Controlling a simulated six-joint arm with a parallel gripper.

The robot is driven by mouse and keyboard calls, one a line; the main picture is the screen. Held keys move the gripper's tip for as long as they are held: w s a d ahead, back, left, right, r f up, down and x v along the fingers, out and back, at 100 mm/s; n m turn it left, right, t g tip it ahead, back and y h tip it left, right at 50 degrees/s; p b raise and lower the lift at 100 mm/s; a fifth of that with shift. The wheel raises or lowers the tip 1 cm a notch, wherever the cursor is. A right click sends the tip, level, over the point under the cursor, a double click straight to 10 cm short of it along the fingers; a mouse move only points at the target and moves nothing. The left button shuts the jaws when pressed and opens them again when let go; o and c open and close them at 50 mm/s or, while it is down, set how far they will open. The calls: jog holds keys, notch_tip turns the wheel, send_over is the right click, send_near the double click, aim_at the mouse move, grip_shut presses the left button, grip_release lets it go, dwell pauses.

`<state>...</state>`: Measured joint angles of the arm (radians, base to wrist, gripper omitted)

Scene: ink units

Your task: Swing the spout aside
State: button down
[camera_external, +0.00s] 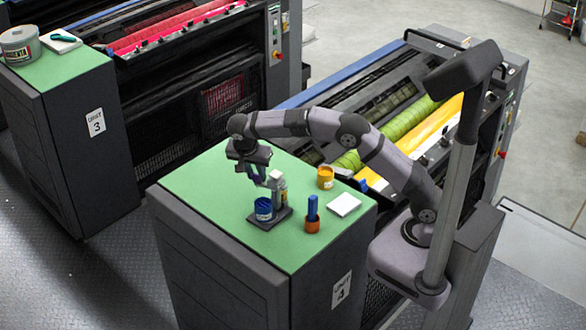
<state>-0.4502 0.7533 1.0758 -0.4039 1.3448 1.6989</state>
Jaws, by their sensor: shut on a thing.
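My gripper (258,179) reaches down over the green top of the unit 4 cabinet. Its jaws are shut at the upper left side of a small grey-white dispenser (279,188), where the spout appears to be. The spout is small and mostly hidden by the fingers, so its exact direction cannot be told. The dispenser stands upright on a dark base plate (271,221). A blue tin (264,209) stands on the same plate, in front of the dispenser and below my gripper.
The green top (195,190) is clear at the left. The press with green and yellow rollers (395,125) lies behind.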

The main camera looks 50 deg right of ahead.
jog(key=shift+w+d+r+m+p, duration=0.1)
jog(key=shift+w+d+m+p, duration=0.15)
jog(key=shift+m, duration=0.25)
jog(key=c, duration=1.8)
grip_release()
jog(key=shift+o, duration=0.2)
jog(key=shift+s, duration=0.1)
jog(key=shift+a+r+b, duration=0.25)
jog(key=shift+r+b, duration=0.05)
jog(key=shift+r, duration=0.25)
jog(key=shift+b+v, duration=0.3)
jog(key=shift+v, duration=2.7)
jog(key=shift+d, duration=0.1)
